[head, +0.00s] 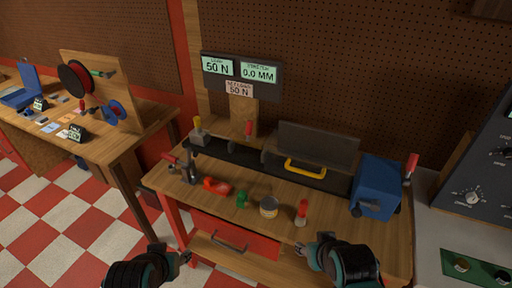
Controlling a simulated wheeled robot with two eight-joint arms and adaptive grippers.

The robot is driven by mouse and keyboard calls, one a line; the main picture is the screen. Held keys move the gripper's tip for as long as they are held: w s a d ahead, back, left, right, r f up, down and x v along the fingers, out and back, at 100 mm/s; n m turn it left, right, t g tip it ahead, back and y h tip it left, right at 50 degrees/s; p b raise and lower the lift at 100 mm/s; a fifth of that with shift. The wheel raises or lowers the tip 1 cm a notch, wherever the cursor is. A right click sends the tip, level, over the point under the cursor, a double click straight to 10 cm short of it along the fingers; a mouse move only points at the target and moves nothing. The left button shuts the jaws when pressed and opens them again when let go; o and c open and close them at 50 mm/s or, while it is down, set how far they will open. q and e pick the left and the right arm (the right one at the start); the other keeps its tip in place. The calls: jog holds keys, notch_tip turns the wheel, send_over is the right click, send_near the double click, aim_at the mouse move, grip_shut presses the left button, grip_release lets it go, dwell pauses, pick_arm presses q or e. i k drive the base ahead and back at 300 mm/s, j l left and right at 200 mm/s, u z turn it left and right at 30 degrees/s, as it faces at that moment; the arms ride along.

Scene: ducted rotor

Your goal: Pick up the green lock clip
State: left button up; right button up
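A small green object (242,200), which looks like the green lock clip, sits on the wooden workbench (345,212) between a red item and a round tin. Its exact shape is too small to make out. My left gripper (185,254) is in front of the bench, below and left of the green clip, apart from it. My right gripper (303,249) is near the bench's front edge, below and right of the clip, also apart from it. Nothing shows in either gripper. Their finger opening is too small to judge.
A red item (217,186), a tin (268,207) and a red-and-white bottle (302,213) flank the clip. Behind are a dark rail with a yellow handle (305,168), a blue box (375,187) and a display (241,73).

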aim_at(242, 197)
jog(key=i+j+z, duration=0.55)
jog(key=j+z, duration=0.15)
jog(key=j, duration=0.2)
jog(key=i+j+z, duration=0.25)
jog(key=k+j, duration=0.05)
jog(key=k, duration=0.05)
